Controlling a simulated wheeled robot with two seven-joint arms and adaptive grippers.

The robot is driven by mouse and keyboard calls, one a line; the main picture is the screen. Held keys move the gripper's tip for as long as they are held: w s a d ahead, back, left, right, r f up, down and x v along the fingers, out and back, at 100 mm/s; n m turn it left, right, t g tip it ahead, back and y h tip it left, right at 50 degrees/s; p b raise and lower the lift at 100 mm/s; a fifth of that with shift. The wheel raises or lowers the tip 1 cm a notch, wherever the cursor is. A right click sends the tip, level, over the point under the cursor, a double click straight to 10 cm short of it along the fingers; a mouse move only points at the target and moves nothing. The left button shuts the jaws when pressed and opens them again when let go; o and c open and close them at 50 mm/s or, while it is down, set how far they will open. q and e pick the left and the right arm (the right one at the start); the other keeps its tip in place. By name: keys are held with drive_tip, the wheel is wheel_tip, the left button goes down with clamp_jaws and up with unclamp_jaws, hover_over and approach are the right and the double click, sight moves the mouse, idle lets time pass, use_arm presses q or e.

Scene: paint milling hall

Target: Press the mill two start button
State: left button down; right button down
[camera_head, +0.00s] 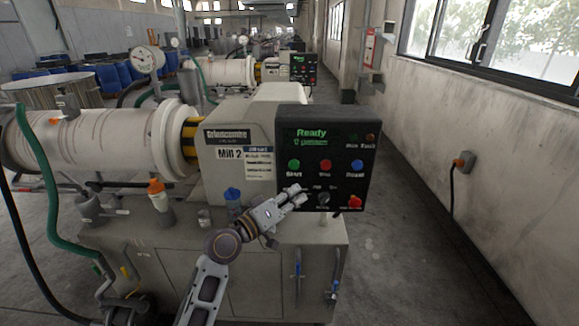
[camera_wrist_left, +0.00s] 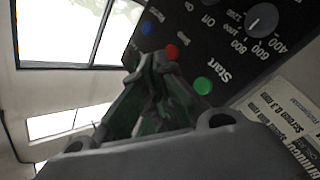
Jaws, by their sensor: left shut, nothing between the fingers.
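Mill 2 (camera_head: 228,155) carries a black control panel (camera_head: 338,133) whose display reads Ready. The green start button (camera_head: 294,164) is at the left of the button row, beside a red button (camera_head: 325,165) and a blue button (camera_head: 357,165). My left gripper (camera_head: 296,192) is shut and empty, in front of the panel, just below the start button in the picture. In the left wrist view the green start button (camera_wrist_left: 203,85) lies to the right of the shut fingertips (camera_wrist_left: 157,63), and the red button (camera_wrist_left: 172,52) is close by them. I see no contact with the start button.
A knob (camera_head: 323,199) and a red emergency button (camera_head: 354,203) sit low on the panel. A blue-capped item (camera_head: 233,196) and an orange-capped bottle (camera_head: 158,194) stand left of my gripper. Another mill (camera_head: 226,72) stands behind. Open floor lies right of the panel.

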sight(294, 164)
use_arm(q)
drive_tip(key=shift+s+r, duration=0.1)
drive_tip(key=shift+r, duration=0.15)
idle(0.3)
drive_tip(key=shift+w+b, duration=1.25)
drive_tip(key=shift+w, duration=3.2)
drive_tip(key=shift+w+b, duration=0.4)
drive_tip(key=shift+w, duration=0.45)
drive_tip(key=shift+s+a, duration=0.1)
drive_tip(key=shift+s, duration=0.1)
drive_tip(key=shift+s+p, duration=0.35)
drive_tip(key=shift+s, duration=0.35)
